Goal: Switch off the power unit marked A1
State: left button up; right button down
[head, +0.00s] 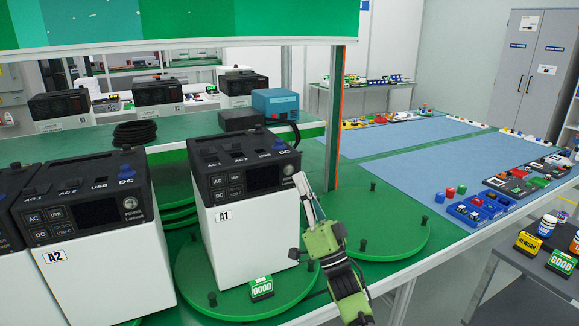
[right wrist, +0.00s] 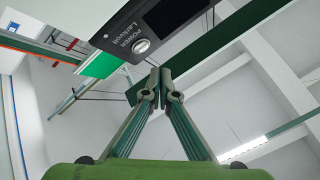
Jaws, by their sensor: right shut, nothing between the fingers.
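The power unit marked A1 (head: 250,240), a white box with a black top and control panel, stands upright on a green round turntable. A round silver POWER button (right wrist: 141,46) shows clearly in the right wrist view. My right gripper (head: 300,180) is shut and empty, its fingertips near the panel's right end, beside the button. In the right wrist view its fingertips (right wrist: 160,72) lie just below and right of the button. I cannot tell whether they touch the unit. My left gripper is not in view.
A similar unit marked A2 (head: 95,275) stands to the left. A green GOOD sign (head: 261,288) and short black pegs sit on the turntable (head: 395,232). A post (head: 335,115) rises behind A1. Blue mats (head: 465,165) with small items lie to the right.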

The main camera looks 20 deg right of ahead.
jog(key=s+p, duration=0.1)
jog(key=s, duration=0.1)
jog(key=shift+s+d, duration=0.1)
jog(key=shift+s, duration=0.25)
dwell(0.5)
